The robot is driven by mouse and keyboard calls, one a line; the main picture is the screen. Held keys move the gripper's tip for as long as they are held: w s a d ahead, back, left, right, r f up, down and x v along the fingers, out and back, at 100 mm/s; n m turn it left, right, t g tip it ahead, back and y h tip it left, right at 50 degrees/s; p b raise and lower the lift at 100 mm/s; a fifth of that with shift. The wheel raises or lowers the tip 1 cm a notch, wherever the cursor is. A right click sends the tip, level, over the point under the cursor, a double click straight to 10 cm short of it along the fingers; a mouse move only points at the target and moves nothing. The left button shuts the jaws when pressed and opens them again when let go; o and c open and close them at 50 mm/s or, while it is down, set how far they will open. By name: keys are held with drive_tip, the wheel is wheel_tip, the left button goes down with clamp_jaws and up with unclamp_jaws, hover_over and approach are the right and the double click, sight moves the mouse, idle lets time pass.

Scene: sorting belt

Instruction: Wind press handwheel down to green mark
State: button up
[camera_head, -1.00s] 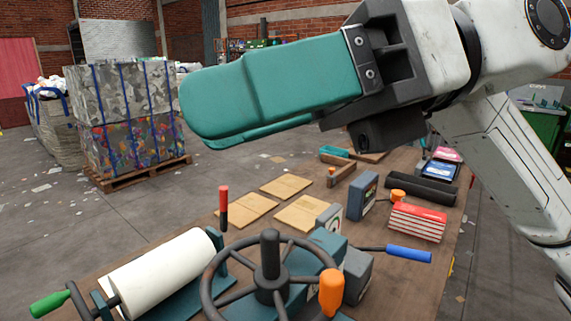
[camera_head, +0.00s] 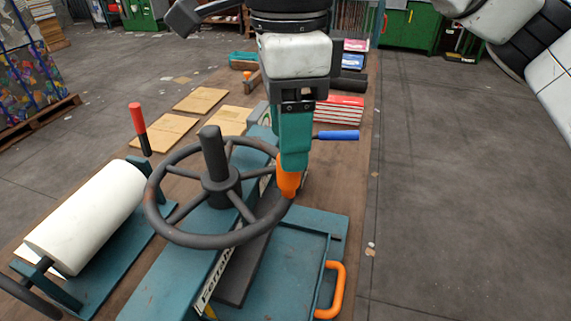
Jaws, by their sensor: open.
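The press handwheel (camera_head: 222,190) is a dark spoked ring on a central upright screw (camera_head: 213,155), above the teal press frame (camera_head: 195,262). Its orange knob (camera_head: 288,183) stands on the right side of the rim. My gripper (camera_head: 294,160) points down from above with teal fingers right at the knob's top, overlapping it in view. The jaws are open, seen edge-on, so I cannot tell if they touch the knob. I cannot see a green mark; the lower part of the screw is hidden by the wheel.
A white roller (camera_head: 88,215) with a red-tipped lever (camera_head: 140,125) stands left of the wheel. An orange handle (camera_head: 334,290) is on the press tray at right. A blue-handled bar (camera_head: 337,135), red-white stack (camera_head: 340,109) and boards (camera_head: 201,99) lie behind.

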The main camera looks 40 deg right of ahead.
wheel_tip(320, 180, down, 6)
drive_tip(key=shift+r, duration=0.15)
idle(0.3)
clamp_jaws()
idle(0.4)
